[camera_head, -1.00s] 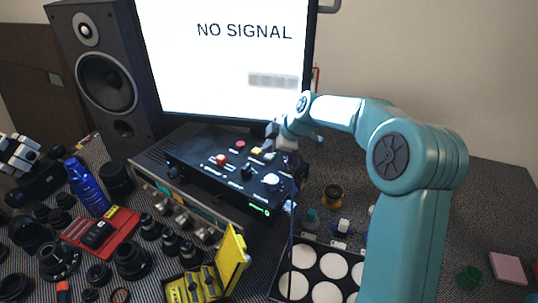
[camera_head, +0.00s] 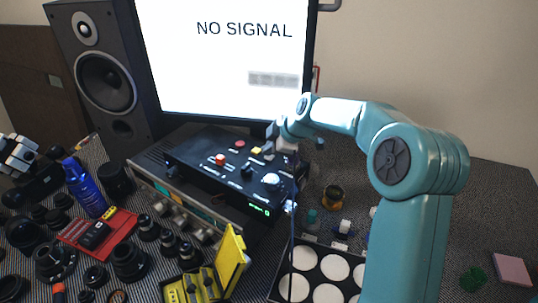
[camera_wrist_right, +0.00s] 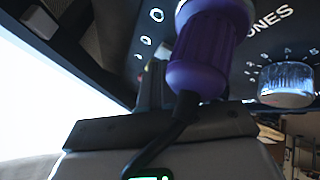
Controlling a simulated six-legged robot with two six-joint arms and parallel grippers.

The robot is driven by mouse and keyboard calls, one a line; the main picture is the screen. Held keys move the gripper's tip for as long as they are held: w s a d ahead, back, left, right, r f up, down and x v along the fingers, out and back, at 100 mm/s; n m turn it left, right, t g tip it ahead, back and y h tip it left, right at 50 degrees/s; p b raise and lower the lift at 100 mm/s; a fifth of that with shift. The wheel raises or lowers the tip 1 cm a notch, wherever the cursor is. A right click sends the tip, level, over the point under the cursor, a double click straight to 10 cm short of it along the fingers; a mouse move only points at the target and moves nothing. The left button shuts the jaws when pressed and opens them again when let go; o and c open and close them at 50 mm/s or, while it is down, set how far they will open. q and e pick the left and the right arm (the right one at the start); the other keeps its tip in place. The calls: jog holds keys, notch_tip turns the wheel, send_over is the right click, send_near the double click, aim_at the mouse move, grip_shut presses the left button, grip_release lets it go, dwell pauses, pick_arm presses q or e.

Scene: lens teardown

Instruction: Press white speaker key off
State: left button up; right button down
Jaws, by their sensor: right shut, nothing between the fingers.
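The black control box (camera_head: 210,164) sits on a larger unit below the monitor. Its top has a red button, a yellow key (camera_head: 257,150), knobs and pale keys near my right gripper. A small white key (camera_head: 268,157) lies close by the gripper tip. My right gripper (camera_head: 272,138) is shut and empty, low over the box's far right part. Whether it touches a key cannot be told. In the right wrist view a purple plug (camera_wrist_right: 207,50) with a black cable covers part of the panel. A pale key-like block (camera_wrist_right: 38,22) shows at upper left.
A silver knob (camera_wrist_right: 287,82) stands right of the plug. The monitor (camera_head: 225,60) is close behind the box; a speaker (camera_head: 100,75) stands at left. A yellow case (camera_head: 228,265) and a tray of white discs (camera_head: 283,290) lie in front. Lens parts crowd the left.

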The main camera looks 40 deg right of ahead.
aim_at(271, 157)
jog(key=shift+r, duration=0.45)
notch_tip(271, 157, up, 6)
jog(key=p, duration=0.3)
dwell(0.5)
jog(key=shift+s, duration=0.1)
